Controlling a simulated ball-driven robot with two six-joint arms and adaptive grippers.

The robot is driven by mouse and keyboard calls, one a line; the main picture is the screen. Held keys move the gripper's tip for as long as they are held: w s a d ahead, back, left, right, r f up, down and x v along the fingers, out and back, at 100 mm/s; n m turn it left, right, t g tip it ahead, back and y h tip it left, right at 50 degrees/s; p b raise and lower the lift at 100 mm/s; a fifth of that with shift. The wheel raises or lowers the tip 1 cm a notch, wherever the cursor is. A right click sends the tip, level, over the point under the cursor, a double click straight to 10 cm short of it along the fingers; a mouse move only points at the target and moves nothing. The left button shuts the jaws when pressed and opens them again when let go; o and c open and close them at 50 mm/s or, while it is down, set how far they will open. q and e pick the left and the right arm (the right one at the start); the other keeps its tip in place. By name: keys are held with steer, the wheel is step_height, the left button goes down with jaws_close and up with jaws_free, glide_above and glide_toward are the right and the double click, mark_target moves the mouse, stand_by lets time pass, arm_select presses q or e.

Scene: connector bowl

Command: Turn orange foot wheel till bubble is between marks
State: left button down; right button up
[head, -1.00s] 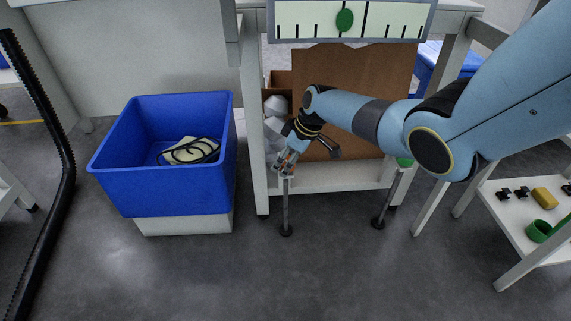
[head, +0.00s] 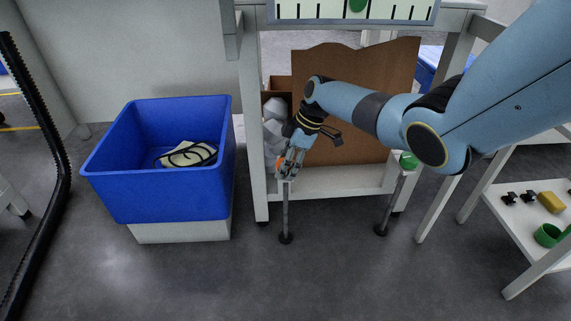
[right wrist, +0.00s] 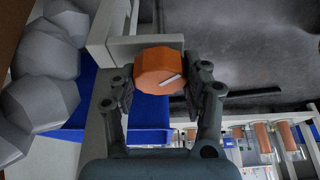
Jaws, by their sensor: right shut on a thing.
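The orange foot wheel (right wrist: 160,66) fills the space between the two fingers of my right gripper (right wrist: 163,92) in the right wrist view. It is faceted and carries a white line. In the head view my right gripper (head: 288,172) is shut on this wheel at the top of the left foot's thin post; the fingers hide most of it. The green bubble (head: 358,5) shows in the pale level scale (head: 400,11) at the top edge, just left of a long black mark. The bubble's top is cut off. My left gripper is out of view.
A green foot wheel (head: 408,160) tops the other post. A blue bin (head: 155,195) with a cable stands left on a white base. A brown board (head: 350,80) and grey lumps (head: 274,115) are behind my gripper. A low shelf (head: 515,220) with small parts is at right.

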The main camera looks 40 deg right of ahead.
steer(key=o, duration=1.2)
steer(key=shift+c, duration=0.2)
steer(key=v, duration=1.2)
steer(key=shift+a, duration=0.1)
